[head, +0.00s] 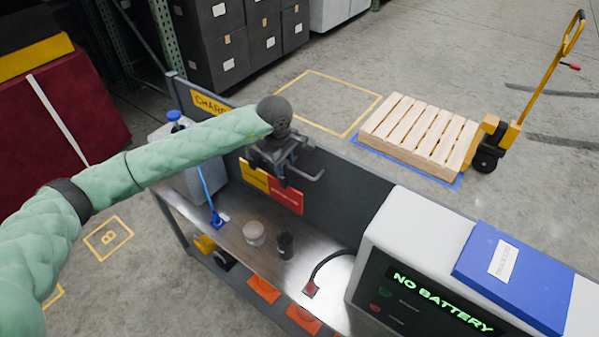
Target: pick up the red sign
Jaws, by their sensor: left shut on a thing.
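The red sign (286,197) is a small rectangle with faint dark lettering. It is in front of the dark panel behind the workbench, just right of a yellow sign (254,175). My left gripper (287,176) reaches in from the left and is over the top edge of the red sign, shut on it. The gripper hides part of the sign's top. I cannot tell whether the sign still touches the panel. My right gripper is not in view.
A charger box reading "NO BATTERY" (415,235) with a blue binder (515,268) stands right. A pallet (420,132) lies behind.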

